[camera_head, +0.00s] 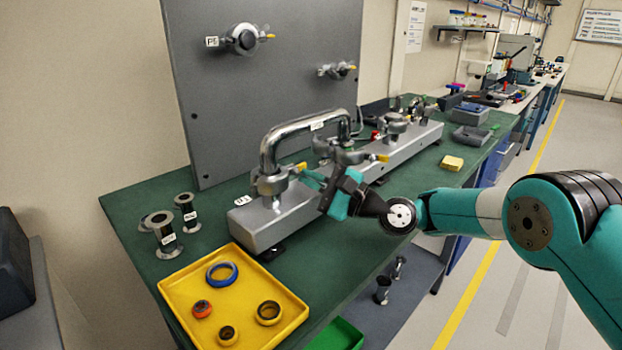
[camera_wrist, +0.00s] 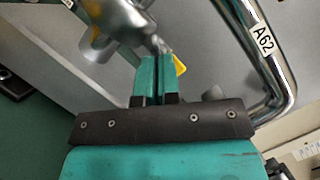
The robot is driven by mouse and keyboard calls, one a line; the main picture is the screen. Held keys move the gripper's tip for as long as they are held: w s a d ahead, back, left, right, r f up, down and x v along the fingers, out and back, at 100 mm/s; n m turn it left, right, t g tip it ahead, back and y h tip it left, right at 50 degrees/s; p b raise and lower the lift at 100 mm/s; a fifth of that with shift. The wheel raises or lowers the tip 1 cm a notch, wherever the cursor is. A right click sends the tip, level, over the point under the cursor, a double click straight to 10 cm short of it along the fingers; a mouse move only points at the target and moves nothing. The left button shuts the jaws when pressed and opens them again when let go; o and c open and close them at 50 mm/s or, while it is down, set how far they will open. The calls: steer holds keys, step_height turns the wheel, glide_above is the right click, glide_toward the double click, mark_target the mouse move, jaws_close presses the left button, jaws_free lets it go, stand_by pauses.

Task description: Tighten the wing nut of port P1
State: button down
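Port P1, marked by a white label (camera_head: 241,200), is at the near end of the grey manifold block (camera_head: 262,222). Its metal clamp (camera_head: 271,184) sits under the polished bent pipe (camera_head: 283,138). The yellow wing nut (camera_head: 300,166) sticks out to the clamp's right. In the wrist view the wing nut (camera_wrist: 180,66) shows just right of my fingertips, partly hidden behind them. My gripper (camera_head: 314,178) is at the wing nut, its teal fingers (camera_wrist: 156,60) close together with only a thin dark line between. I see nothing clearly held; contact with the nut cannot be told.
The bent pipe, labelled A62 (camera_wrist: 264,40), rises close beside my gripper. Another clamp with a yellow nut (camera_head: 384,158) is farther along. A yellow tray (camera_head: 180,289) with several rings lies in front. A grey panel (camera_head: 270,100) stands behind.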

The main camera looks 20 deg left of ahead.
steer(key=shift+w+d+f, duration=0.1)
steer(key=c, duration=1.6)
jaws_free()
steer(key=shift+d, duration=0.1)
steer(key=b+v, duration=0.1)
steer(key=v, duration=0.1)
steer(key=b+v, duration=0.1)
steer(key=v, duration=0.1)
steer(key=b+v, duration=0.1)
steer(key=v, duration=0.1)
steer(key=shift+d+f, duration=0.1)
steer(key=shift+f, duration=0.2)
steer(key=b+v, duration=0.2)
steer(key=b, duration=0.4)
steer(key=shift+f, duration=0.1)
steer(key=b+v, duration=0.6)
steer(key=b, duration=0.7)
steer(key=shift+d, duration=0.3)
steer(key=b+v, duration=0.1)
steer(key=b, duration=0.3)
steer(key=shift+d, duration=0.35)
steer(key=shift+d+b, duration=0.35)
steer(key=shift+b, duration=0.15)
